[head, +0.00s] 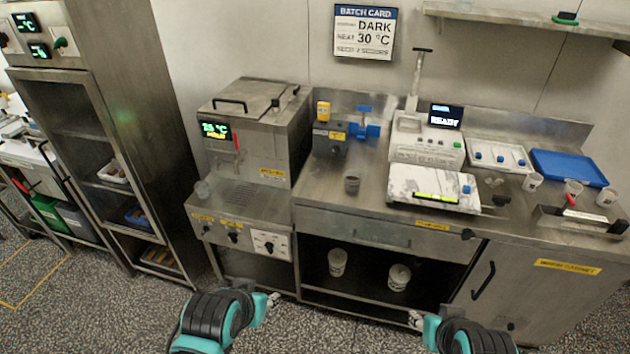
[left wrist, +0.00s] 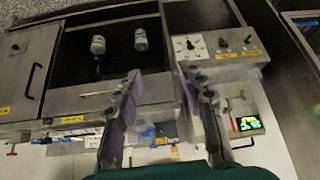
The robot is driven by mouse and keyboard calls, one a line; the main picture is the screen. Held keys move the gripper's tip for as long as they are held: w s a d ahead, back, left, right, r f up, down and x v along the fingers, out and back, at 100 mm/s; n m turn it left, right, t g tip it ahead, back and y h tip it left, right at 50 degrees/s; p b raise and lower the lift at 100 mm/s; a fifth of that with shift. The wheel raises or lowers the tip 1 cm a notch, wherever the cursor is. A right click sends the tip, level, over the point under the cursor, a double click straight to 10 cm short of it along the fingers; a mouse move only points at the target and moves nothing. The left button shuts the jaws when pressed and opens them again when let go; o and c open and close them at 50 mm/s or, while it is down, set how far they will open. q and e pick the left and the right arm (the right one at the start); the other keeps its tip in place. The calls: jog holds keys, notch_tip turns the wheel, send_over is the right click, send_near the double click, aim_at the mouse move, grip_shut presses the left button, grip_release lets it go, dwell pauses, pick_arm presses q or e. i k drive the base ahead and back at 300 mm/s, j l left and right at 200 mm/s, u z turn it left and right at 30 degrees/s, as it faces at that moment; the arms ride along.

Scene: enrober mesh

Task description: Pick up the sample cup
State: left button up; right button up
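White cups (head: 532,181) stand at the right end near the blue tray. My left gripper (head: 272,300) is low in front of the counter, apart from every cup. In the left wrist view it is open and empty (left wrist: 158,72). My right gripper (head: 416,320) is low at the lower right, its fingers mostly hidden.
Two white tubs (head: 399,277) stand on the open shelf below. A tall steel cabinet (head: 110,130) is at the left. The counter front between the dark cup and its edge is clear.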

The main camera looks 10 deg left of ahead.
aim_at(352, 178)
jog(key=i+j+z, duration=0.1)
jog(key=j+z, duration=0.25)
jog(key=i+j+z, duration=0.1)
jog(key=z, duration=0.3)
